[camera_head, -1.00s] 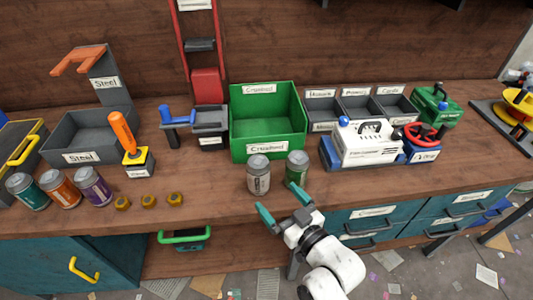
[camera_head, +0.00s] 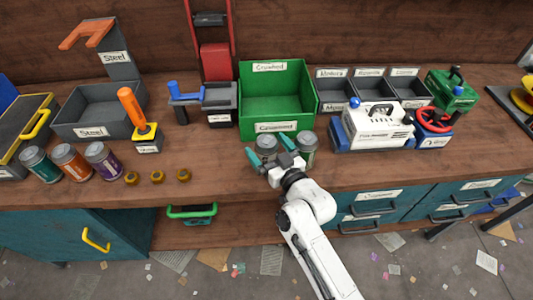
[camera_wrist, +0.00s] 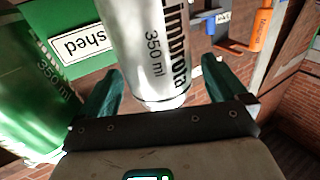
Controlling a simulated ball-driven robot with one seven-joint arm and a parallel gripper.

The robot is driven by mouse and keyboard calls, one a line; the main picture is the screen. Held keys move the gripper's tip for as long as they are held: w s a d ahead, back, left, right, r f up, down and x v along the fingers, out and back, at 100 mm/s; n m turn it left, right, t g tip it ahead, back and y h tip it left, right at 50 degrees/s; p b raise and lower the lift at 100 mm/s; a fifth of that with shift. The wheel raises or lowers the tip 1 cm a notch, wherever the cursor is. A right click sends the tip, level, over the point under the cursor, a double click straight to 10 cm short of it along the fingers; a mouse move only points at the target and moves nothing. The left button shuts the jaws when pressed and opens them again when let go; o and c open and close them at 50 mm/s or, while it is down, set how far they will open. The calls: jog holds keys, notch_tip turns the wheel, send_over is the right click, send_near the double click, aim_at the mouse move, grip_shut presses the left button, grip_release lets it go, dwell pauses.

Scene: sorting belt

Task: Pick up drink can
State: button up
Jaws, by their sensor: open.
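A silver drink can (camera_head: 266,146) stands on the bench in front of the green bin. In the wrist view the silver can (camera_wrist: 145,50), marked 350 ml, is between the two teal fingers. My gripper (camera_head: 268,148) is open, with one finger on each side of this can; it also shows in the wrist view (camera_wrist: 160,92). I cannot tell whether the fingers touch it. A green can (camera_head: 307,150) stands close on the right, beside the right finger. It also shows large at the left of the wrist view (camera_wrist: 35,90). My gripper hides the silver can's lower part in the head view.
The green bin (camera_head: 318,100) stands right behind the cans. Three more cans, teal (camera_head: 41,166), orange (camera_head: 72,163) and purple (camera_head: 104,160), stand at the left. A white machine (camera_head: 372,128) is at the right. Small brass nuts (camera_head: 157,177) lie near the front edge.

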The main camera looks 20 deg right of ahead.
jog(key=shift+w, duration=0.3)
jog(key=shift+c, duration=0.2)
jog(key=c, duration=1)
jog(key=shift+r, duration=0.1)
